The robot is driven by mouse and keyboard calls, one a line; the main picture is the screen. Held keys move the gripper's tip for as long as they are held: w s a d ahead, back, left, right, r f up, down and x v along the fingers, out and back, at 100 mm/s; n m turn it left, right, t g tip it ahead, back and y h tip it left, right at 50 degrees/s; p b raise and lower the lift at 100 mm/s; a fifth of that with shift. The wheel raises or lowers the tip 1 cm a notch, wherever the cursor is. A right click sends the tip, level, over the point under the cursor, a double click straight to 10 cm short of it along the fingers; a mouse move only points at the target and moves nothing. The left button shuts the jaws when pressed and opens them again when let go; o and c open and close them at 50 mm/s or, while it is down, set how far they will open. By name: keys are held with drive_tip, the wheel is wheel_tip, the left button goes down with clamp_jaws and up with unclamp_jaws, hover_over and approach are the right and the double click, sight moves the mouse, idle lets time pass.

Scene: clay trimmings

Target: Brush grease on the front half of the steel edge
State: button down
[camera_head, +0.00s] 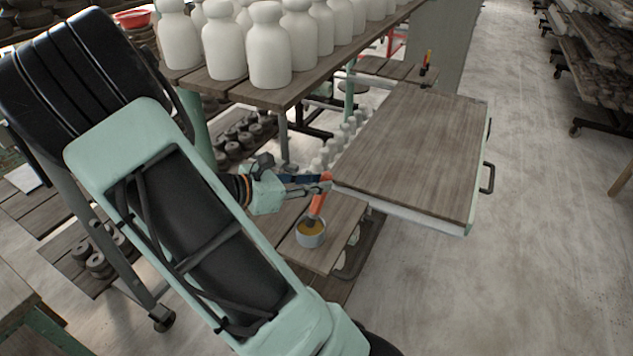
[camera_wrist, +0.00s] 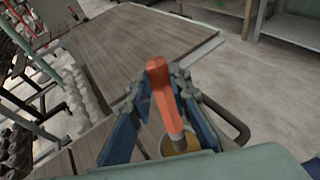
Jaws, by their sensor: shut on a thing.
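A brush with an orange handle (camera_head: 317,206) is held in my gripper (camera_head: 322,184); its lower end points down into a small grey cup (camera_head: 311,241) of yellow grease. The bristles are hidden in the cup. The wrist view shows the orange handle (camera_wrist: 160,85) between the blue fingers of my gripper (camera_wrist: 162,110), with the cup's yellow contents (camera_wrist: 185,144) below. The pale steel edge (camera_head: 400,212) runs along the near side of the wooden-topped table (camera_head: 415,150), just right of my gripper. A strip of this edge (camera_wrist: 202,51) also shows in the wrist view.
The cup stands on a low wooden shelf (camera_head: 335,225) below the table top. A black handle (camera_head: 488,177) sticks out from the table's right side. White bottles (camera_head: 270,50) crowd a rack at the upper left. The floor (camera_head: 540,240) at right is clear.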

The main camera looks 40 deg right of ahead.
drive_tip(key=shift+f, duration=0.7)
idle(2.0)
drive_tip(key=shift+r, duration=0.1)
wheel_tip(320, 180, up, 7)
drive_tip(key=p, duration=0.6)
drive_tip(key=shift+w, duration=0.1)
idle(0.7)
